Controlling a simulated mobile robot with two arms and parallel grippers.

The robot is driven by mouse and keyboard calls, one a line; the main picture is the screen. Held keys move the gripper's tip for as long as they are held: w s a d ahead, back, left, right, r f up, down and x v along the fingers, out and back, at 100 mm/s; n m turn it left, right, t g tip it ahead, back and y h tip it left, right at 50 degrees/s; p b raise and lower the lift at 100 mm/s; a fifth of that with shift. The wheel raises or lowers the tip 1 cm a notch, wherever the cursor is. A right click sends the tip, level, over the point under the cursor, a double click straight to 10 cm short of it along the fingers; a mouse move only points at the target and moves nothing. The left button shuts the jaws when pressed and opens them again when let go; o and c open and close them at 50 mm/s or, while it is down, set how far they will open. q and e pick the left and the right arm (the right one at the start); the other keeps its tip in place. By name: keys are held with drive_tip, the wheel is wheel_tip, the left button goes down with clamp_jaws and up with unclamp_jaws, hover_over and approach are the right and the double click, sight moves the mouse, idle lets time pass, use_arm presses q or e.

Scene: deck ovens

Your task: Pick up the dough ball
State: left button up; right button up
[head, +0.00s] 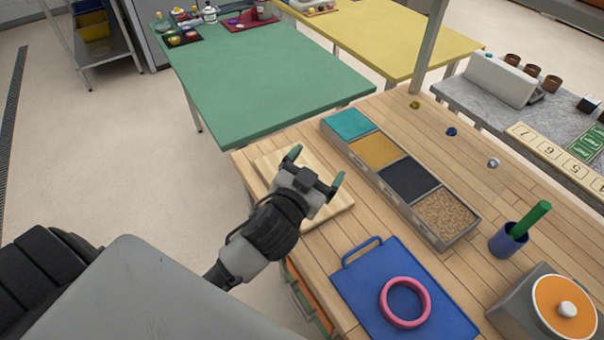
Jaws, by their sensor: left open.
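My left gripper (316,167) is open, with its green-tipped fingers spread above a pale wooden board (336,209) on the near left part of the wooden worktop. The gripper and wrist cover much of the board. I cannot make out a dough ball in the head view; anything directly under the gripper is hidden. My right gripper is not in view.
A long bin (402,205) with teal, yellow, black and grainy brown sections lies right of the gripper. A blue board (364,291) bears a pink ring (384,301). A blue cup (507,242) holds a green stick. A green table (260,80) stands beyond.

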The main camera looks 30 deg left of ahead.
use_arm(q)
drive_tip(key=w+d+r+m+g+h, duration=0.1)
drive_tip(key=d+r+m+g+h, duration=0.3)
drive_tip(key=d+m+h, duration=0.45)
drive_tip(key=w+d+r+m+g+h, duration=0.1)
drive_tip(key=d+r+m+g+h, duration=0.35)
drive_tip(key=m+h, duration=0.65)
wheel_tip(320, 180, down, 8)
drive_tip(key=a+m+g+y, duration=0.1)
drive_tip(key=m+g+y, duration=0.5)
drive_tip(key=g+y, duration=0.1)
drive_tip(key=w+a+n+y, duration=0.1)
drive_tip(key=a+y, duration=0.3)
drive_tip(key=a, duration=0.2)
drive_tip(key=w+a+f+n+g+y, duration=0.1)
drive_tip(key=w+a+n+y, duration=0.1)
drive_tip(key=a+y, duration=0.2)
drive_tip(key=w+a+n+g+y, duration=0.1)
drive_tip(key=a+y, duration=0.3)
drive_tip(key=a, duration=0.5)
drive_tip(key=shift+w+f+n+y, duration=0.15)
drive_tip(key=shift+w+n+y, duration=0.1)
wheel_tip(320, 180, down, 5)
drive_tip(key=shift+f+p, duration=0.1)
drive_tip(key=shift+p, duration=0.55)
drive_tip(key=f+p, duration=0.2)
drive_tip(key=f, duration=0.3)
drive_tip(key=shift+d, duration=0.2)
drive_tip(key=shift+f, duration=0.25)
drive_tip(key=c, duration=1)
